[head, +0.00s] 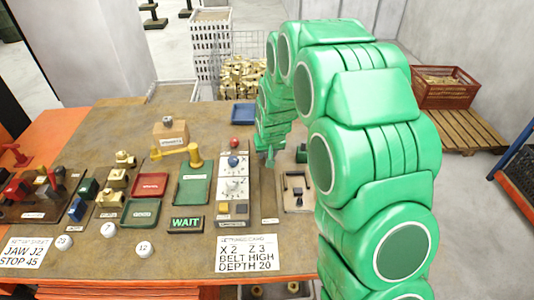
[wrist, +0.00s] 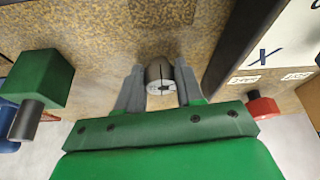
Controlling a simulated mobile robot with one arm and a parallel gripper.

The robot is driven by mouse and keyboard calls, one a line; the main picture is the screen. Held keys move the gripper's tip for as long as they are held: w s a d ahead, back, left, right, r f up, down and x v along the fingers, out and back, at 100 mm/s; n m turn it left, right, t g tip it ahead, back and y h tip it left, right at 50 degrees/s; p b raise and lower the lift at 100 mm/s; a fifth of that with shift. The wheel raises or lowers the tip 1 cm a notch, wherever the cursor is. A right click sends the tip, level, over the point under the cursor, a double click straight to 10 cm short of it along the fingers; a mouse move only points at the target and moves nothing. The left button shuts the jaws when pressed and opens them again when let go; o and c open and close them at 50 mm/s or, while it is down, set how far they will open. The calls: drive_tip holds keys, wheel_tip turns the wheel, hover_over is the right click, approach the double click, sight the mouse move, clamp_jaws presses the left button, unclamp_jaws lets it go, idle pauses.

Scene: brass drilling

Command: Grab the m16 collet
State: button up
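The collet (wrist: 159,74) is a short grey metal cylinder with slits in its end face. In the wrist view it sits between the two grey fingers of my gripper (wrist: 160,80), which press close on both its sides. My gripper appears shut on it. I cannot tell if it is clear of the surface below. In the head view my gripper (head: 270,157) points down over the table's right part, just right of the dial panel. The collet cannot be made out there. No M16 mark is readable.
A dial panel (head: 233,190) with a red button (head: 234,142) stands close left of my gripper. A board with a black bracket (head: 294,182) lies to the right. A blue tray (head: 243,113) is behind. A green block (wrist: 40,78) shows at left in the wrist view.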

drive_tip(key=c, duration=0.4)
drive_tip(key=shift+r, duration=0.3)
drive_tip(key=r, duration=0.3)
drive_tip(key=shift+s, duration=0.2)
drive_tip(key=s+r, duration=0.3)
drive_tip(key=s, duration=0.1)
drive_tip(key=s+d+r, duration=0.1)
drive_tip(key=s+r, duration=0.2)
drive_tip(key=s, duration=0.1)
drive_tip(key=s+d+r, duration=0.1)
drive_tip(key=s+r, duration=0.2)
drive_tip(key=s, duration=0.2)
drive_tip(key=shift+r, duration=0.25)
